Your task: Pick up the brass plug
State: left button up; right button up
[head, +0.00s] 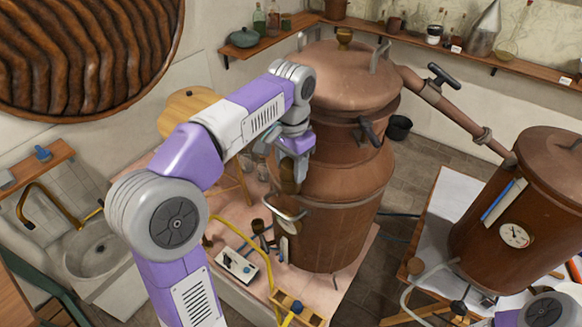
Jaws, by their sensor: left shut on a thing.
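My left arm reaches in from the lower left to the front of the large copper still (338,225). My left gripper (291,168) points down there and is shut on a small dark brass-brown piece, which I take for the brass plug (289,180). The jaws hide part of it. It hangs in front of the still's body, above a curved metal handle; I cannot tell whether it touches the copper. My right gripper is out of view.
A brass fitting (344,38) stands on the still's lid. A white switch box (237,266) and yellow hose are below. A pipe (450,108) runs to a second copper vessel (515,225) with a gauge. A sink (98,258) is at left, shelves behind.

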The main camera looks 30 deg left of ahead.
aim_at(291, 163)
pick_arm(q)
notch_tip(291, 163, up, 10)
jog(key=shift+p, duration=1)
